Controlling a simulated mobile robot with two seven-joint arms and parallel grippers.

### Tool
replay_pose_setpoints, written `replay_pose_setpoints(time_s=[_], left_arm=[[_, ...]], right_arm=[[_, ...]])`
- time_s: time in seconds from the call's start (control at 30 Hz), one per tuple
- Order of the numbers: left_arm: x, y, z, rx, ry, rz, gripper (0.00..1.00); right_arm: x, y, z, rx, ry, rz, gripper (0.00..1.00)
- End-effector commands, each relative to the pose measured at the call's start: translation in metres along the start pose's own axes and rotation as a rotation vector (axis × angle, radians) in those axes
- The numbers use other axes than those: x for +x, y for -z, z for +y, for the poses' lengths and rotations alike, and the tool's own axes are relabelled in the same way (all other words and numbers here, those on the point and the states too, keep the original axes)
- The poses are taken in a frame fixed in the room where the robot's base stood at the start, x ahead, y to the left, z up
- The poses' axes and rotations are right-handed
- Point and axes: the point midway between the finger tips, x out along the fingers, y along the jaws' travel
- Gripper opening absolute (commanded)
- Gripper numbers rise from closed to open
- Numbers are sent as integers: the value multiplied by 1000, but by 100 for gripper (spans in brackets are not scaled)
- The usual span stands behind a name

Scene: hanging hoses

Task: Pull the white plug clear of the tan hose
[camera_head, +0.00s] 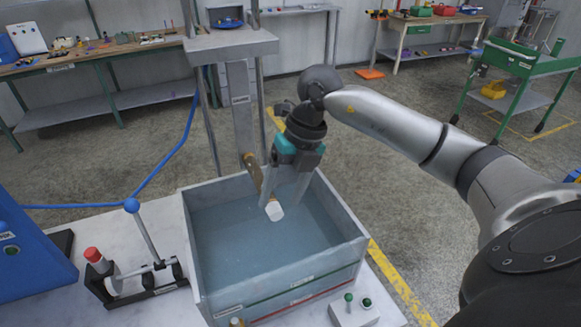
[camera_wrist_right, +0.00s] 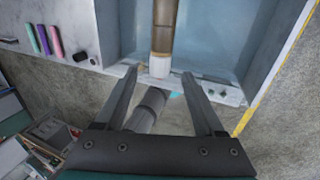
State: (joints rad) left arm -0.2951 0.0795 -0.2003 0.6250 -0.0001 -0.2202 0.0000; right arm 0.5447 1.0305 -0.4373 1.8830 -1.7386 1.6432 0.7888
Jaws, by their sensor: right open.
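The tan hose (camera_head: 257,178) hangs at a slant over the blue-grey tank, and the white plug (camera_head: 274,211) sits at its lower end. In the right wrist view, the tan hose (camera_wrist_right: 165,28) comes down from the top and the white plug (camera_wrist_right: 160,66) is still joined to it. My right gripper (camera_head: 285,202) points down over the tank and is open. In the wrist view, the plug appears between the two fingertips, with a gap on each side. Part of the hose is hidden behind the gripper in the head view. My left gripper is not in view.
The open tank (camera_head: 230,245) surrounds the work area, with walls on all sides. A grey post (camera_head: 238,105) stands behind it. A lever with a blue ball (camera_head: 131,205) and a red-capped part (camera_head: 92,254) stand left. A small button box (camera_head: 354,311) is at the front right.

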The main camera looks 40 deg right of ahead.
Motion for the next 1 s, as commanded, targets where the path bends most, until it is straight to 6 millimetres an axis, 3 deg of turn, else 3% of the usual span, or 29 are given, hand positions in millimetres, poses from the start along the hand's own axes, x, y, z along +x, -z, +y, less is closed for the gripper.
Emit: replay_pose_setpoints(time_s=[0.23, 0.6, 1.0], left_arm=[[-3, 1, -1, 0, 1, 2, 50], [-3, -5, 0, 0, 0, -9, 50], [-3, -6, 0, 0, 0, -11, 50]], right_arm=[[26, 0, 0, -1, -2, 1, 71], [30, 0, 0, -1, -1, 0, 70], [29, 0, 0, -1, -1, -1, 25]])
